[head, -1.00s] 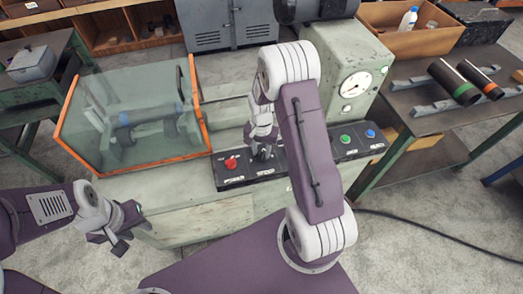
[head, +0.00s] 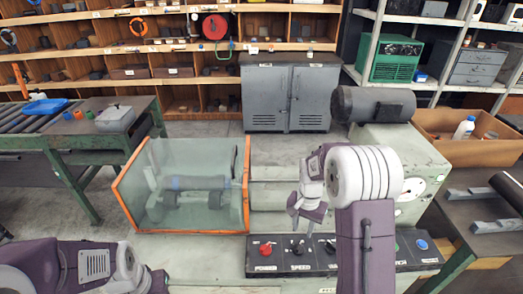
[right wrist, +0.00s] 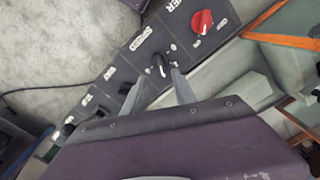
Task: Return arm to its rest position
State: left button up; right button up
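My right arm reaches over the machine's control panel (head: 345,256). My right gripper (head: 310,212) hangs above the panel, apart from it and empty. In the right wrist view, the two fingers of my right gripper (right wrist: 162,88) stand apart, with the black speed knob (right wrist: 159,66) showing beyond the gap between them. The same speed knob (head: 297,247) shows in the head view below the gripper. The red power knob (head: 266,248) is left of it. My left gripper (head: 153,281) shows only partly at the lower left edge, and its fingers are unclear.
A clear guard box with orange edges (head: 126,196) stands left of the panel. A grey motor (head: 372,104) sits on the machine housing behind my right arm. Grey cabinets (head: 288,92) stand behind.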

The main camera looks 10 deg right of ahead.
jog(key=s+a+r+n, duration=0.1)
jog(key=s+a+n, duration=0.3)
jog(key=s, duration=0.2)
jog(key=s+a+r+n+t, duration=0.1)
jog(key=s+a+n, duration=0.2)
jog(key=s, duration=0.3)
jog(key=shift+s+a+n, duration=0.35)
jog(key=shift+s+n, duration=0.05)
jog(key=shift+n, duration=0.4)
jog(key=shift+s, duration=0.1)
